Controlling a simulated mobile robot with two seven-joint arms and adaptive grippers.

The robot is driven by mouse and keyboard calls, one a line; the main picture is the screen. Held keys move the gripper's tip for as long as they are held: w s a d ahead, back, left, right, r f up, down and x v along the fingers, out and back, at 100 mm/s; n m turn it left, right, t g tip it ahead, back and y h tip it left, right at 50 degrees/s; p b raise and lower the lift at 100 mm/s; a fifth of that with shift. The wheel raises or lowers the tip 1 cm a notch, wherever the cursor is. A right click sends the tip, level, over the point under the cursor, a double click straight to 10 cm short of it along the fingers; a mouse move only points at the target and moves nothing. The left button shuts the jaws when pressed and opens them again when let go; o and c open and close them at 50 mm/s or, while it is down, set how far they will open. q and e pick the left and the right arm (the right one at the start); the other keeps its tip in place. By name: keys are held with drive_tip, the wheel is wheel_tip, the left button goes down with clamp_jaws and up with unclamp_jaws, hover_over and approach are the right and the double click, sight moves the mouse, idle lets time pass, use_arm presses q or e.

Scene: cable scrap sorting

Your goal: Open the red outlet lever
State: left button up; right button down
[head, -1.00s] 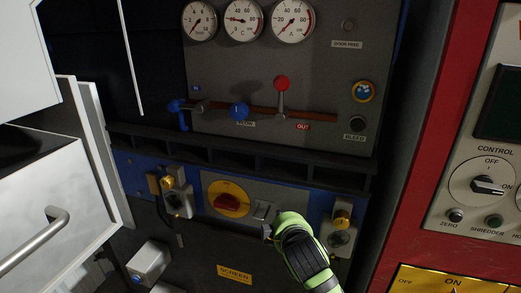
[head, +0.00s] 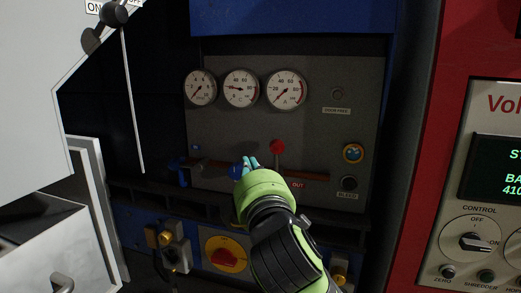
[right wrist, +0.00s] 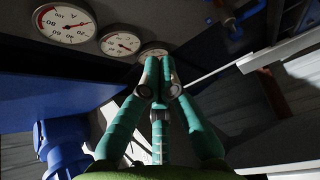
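The red outlet lever (head: 277,147) has a round red knob on a grey stem and stands upright above the brown pipe, near the "OUT" label (head: 297,184). My right gripper (head: 250,162) is in front of the panel, just left of the red knob and apart from it in the picture. Its teal fingers also show in the right wrist view (right wrist: 159,68), drawn together at the tips with nothing seen between them. The hand hides the lower stem and part of the pipe. The red lever cannot be made out in the right wrist view. My left gripper is not in view.
A blue knob (head: 235,171) sits left of my fingers, partly hidden. Gauges (head: 241,88) line the panel above. A dark ledge (head: 150,199) runs below, over a yellow plate with a red knob (head: 228,260). A red cabinet (head: 432,180) stands at the right.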

sight(278, 159)
drive_tip(key=w+d+p, duration=0.2)
drive_tip(key=w+p, duration=0.5)
drive_tip(key=w, duration=0.2)
drive_tip(key=shift+w+a, duration=0.1)
idle(0.3)
